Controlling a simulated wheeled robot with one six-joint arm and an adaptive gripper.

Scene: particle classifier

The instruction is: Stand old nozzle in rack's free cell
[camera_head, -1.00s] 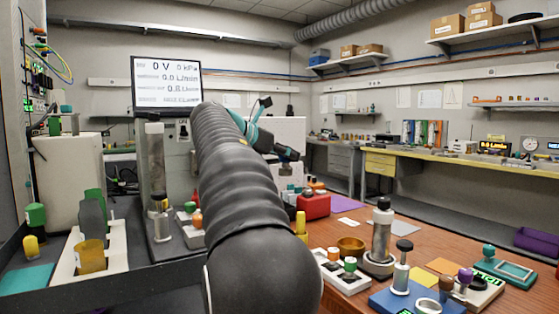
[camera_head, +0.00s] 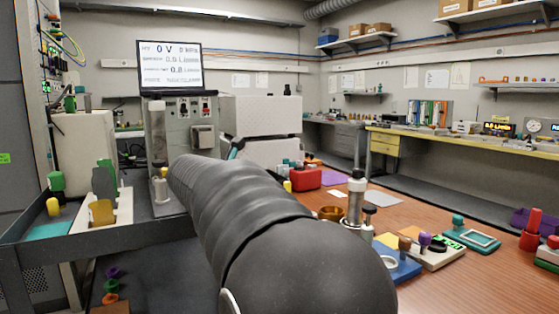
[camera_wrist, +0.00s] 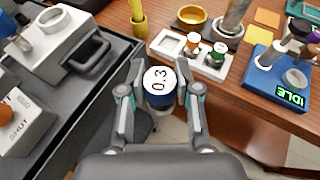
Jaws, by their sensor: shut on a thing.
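My gripper (camera_wrist: 160,72) is shut on the old nozzle (camera_wrist: 158,80), which has a round white face marked "0.3" and a dark blue body. The nozzle is held between the two fingertips, its marked face towards the wrist camera. The white rack (camera_wrist: 211,70) lies just beyond my gripper in the wrist view, apart from the nozzle. An orange-topped nozzle (camera_wrist: 193,40) and a green-topped nozzle (camera_wrist: 218,50) stand in it. In the head view my arm hides the gripper, the held nozzle and the rack.
A yellow cylinder (camera_wrist: 138,18) stands left of the rack, an amber bowl (camera_wrist: 192,15) behind it. A blue block marked "IDLE" (camera_wrist: 262,82) is to the right. A dark tray (camera_wrist: 85,105) with a white handled device (camera_wrist: 70,42) lies left, with a gap between tray and wooden table.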

